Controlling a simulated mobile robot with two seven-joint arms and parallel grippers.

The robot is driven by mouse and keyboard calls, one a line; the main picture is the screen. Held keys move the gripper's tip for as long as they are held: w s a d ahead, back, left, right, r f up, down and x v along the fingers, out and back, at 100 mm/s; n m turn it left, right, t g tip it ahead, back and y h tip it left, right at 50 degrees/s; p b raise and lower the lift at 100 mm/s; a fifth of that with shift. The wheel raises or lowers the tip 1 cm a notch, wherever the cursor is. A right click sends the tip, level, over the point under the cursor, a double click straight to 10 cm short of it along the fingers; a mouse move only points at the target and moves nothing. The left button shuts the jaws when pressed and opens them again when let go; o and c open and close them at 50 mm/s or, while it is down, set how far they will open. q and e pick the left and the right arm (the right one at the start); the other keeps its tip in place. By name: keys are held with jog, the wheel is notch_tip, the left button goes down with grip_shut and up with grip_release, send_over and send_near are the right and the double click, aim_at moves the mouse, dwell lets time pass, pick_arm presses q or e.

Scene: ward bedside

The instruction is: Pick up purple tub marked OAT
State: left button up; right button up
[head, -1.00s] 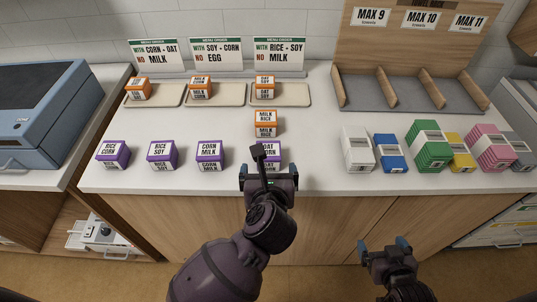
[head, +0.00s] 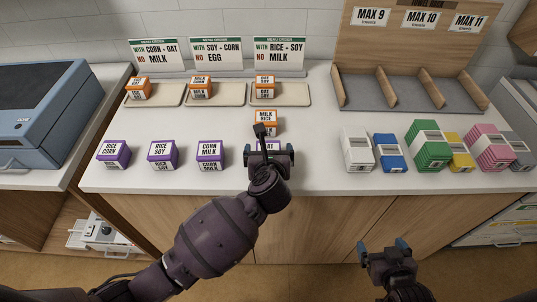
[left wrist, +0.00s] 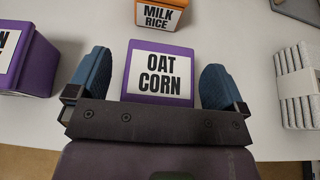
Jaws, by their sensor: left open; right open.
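The purple tub with a white label reading OAT CORN (left wrist: 160,72) stands on the white counter. In the left wrist view it lies between the two blue fingers of my left gripper (left wrist: 157,80), with a gap visible on each side. In the head view my left gripper (head: 271,155) covers most of that tub. My left gripper is open. My right gripper (head: 386,252) is open and empty, low in front of the counter's edge.
An orange MILK RICE tub (head: 265,120) stands just behind the OAT tub. Other purple tubs stand to the left, the nearest being CORN MILK (head: 209,153). Three trays (head: 297,96) hold orange tubs at the back. Towel stacks (head: 358,147) stand to the right, before a wooden divider (head: 410,100).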

pick_arm(q)
jog(key=c, duration=1.1)
jog(key=shift+r, duration=0.1)
